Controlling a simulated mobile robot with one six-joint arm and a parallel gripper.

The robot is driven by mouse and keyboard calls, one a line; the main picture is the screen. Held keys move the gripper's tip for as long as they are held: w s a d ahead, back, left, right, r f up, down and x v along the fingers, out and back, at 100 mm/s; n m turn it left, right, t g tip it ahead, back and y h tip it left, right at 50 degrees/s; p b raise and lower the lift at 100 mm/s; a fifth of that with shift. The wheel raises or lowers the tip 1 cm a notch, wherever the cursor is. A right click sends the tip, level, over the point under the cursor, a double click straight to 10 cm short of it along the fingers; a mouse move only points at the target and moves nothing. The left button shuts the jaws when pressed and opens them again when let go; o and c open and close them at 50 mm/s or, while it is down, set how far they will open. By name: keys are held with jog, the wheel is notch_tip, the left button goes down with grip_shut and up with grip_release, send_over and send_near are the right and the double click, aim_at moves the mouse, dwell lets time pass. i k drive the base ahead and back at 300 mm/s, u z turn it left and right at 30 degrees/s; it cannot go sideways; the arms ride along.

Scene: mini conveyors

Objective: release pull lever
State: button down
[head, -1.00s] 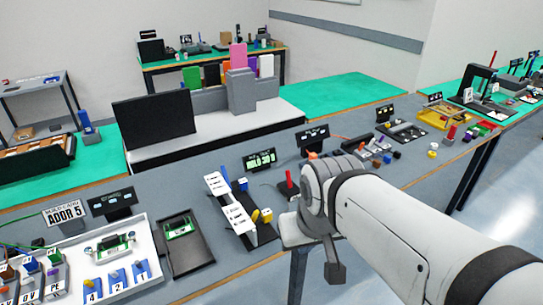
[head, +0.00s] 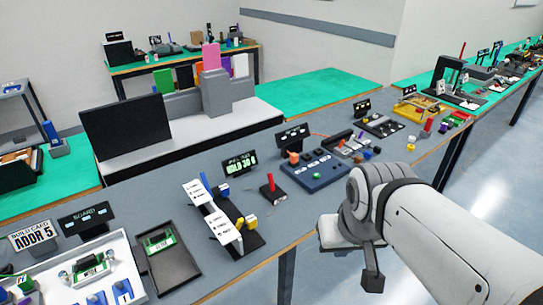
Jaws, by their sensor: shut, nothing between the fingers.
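A red-handled lever (head: 270,183) stands nearly upright on a small dark base on the grey bench, in the middle of the head view. A small dark display (head: 239,163) with light green text stands behind it and to its left. My gripper (head: 372,281) appears as a small grey end hanging below my white arm, lower right of the lever. It is shut and empty, clear of the lever. Its fingers are too small to make out separately.
A blue box (head: 314,173) sits right of the lever. A black rack with white labelled strips (head: 214,215) stands to its left. A dark tray (head: 166,262) holds a green board. A black monitor (head: 126,126) stands behind. The bench's front edge is near my arm.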

aim_at(270, 181)
jog(key=i, duration=1)
jog(key=z, duration=0.05)
